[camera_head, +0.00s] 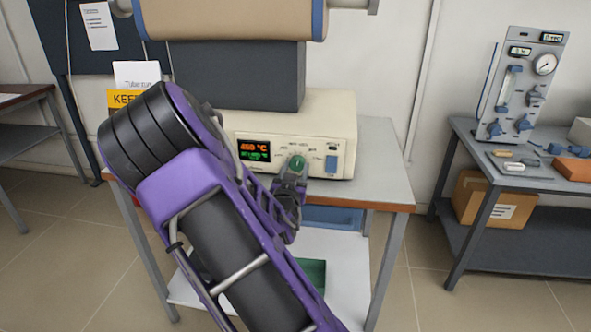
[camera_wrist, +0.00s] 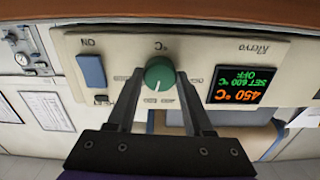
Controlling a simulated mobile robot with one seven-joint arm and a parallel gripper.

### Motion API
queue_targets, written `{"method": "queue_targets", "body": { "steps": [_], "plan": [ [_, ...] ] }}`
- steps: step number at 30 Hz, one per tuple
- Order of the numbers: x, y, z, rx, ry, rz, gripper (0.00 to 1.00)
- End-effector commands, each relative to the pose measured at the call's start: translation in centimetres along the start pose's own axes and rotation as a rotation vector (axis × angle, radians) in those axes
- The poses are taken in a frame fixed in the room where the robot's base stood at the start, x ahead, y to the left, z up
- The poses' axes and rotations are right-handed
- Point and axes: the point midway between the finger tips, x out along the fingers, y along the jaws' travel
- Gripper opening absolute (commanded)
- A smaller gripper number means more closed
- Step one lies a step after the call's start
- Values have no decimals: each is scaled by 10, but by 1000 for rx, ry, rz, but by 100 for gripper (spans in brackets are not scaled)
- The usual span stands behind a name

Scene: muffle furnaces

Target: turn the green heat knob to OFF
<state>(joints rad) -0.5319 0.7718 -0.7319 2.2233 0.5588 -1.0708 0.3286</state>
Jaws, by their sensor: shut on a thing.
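The green heat knob (camera_head: 297,162) is on the front panel of the cream control box (camera_head: 335,115) below the furnace. In the wrist view, which shows the panel upside down, the green knob (camera_wrist: 159,73) sits between my two fingers, its white mark pointing down in the picture. My gripper (camera_head: 292,178) is shut on the knob; it also shows in the wrist view (camera_wrist: 160,84). The display (camera_wrist: 240,84) shows 450 °C in orange and SET 600 °C with OFF in green. The panel lettering around the knob is too small to read.
A blue switch (camera_wrist: 91,71) marked ON is on the same panel. The box stands on a grey table (camera_head: 385,165) with a wooden edge. A second bench (camera_head: 470,140) at the right holds a gas panel (camera_head: 520,85). The floor between them is clear.

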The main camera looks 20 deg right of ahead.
Motion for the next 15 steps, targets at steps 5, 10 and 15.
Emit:
{"method": "queue_targets", "body": {
  "steps": [5,10,15],
  "plan": [
    [0,0,0,0,0,0,0],
    [0,0,0,-17,0,0,0],
    [0,0,0,-78,0,0,0]
  ]
}}
